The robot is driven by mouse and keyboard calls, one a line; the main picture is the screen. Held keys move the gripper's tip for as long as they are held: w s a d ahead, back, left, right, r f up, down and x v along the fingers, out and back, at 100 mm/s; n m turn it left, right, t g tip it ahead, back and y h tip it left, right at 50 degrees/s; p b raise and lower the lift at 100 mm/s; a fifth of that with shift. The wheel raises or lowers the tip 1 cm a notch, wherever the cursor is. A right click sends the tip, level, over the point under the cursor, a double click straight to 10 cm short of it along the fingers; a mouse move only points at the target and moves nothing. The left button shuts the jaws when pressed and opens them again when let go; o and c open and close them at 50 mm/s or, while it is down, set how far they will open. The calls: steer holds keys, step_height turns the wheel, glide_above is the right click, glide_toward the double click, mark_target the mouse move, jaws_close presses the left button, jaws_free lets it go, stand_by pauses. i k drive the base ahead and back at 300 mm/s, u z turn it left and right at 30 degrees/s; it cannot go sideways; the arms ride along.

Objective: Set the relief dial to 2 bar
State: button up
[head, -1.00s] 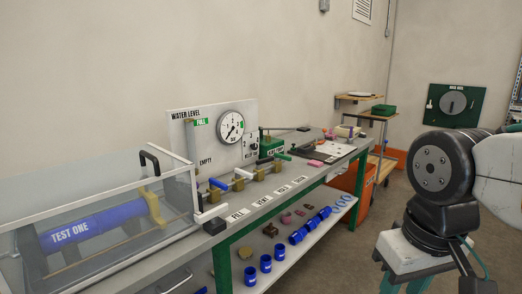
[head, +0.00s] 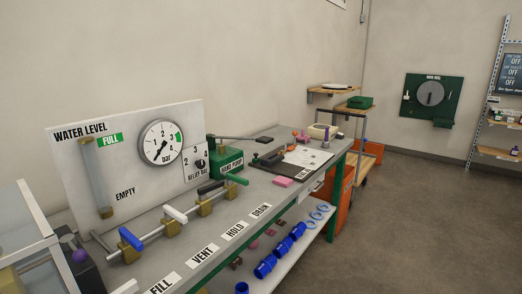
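The relief dial (head: 200,164) is a small black knob on the right part of the white panel (head: 120,190), with the numbers 2, 3 and 4 around it and a relief label below. It is too small to tell which number its pointer faces. My gripper is not in view.
Valves with blue, white, black and green handles (head: 174,214) stand in front of the panel. A green hand pump (head: 228,160) stands right of the dial. A clear-walled box (head: 30,235) is at the left. The floor (head: 420,220) at the right is clear.

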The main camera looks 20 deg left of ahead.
mark_target(200, 164)
steer(key=z, duration=0.25)
steer(key=i, duration=1.85)
steer(key=u, duration=1.25)
steer(key=i, duration=0.7)
steer(key=u, duration=0.7)
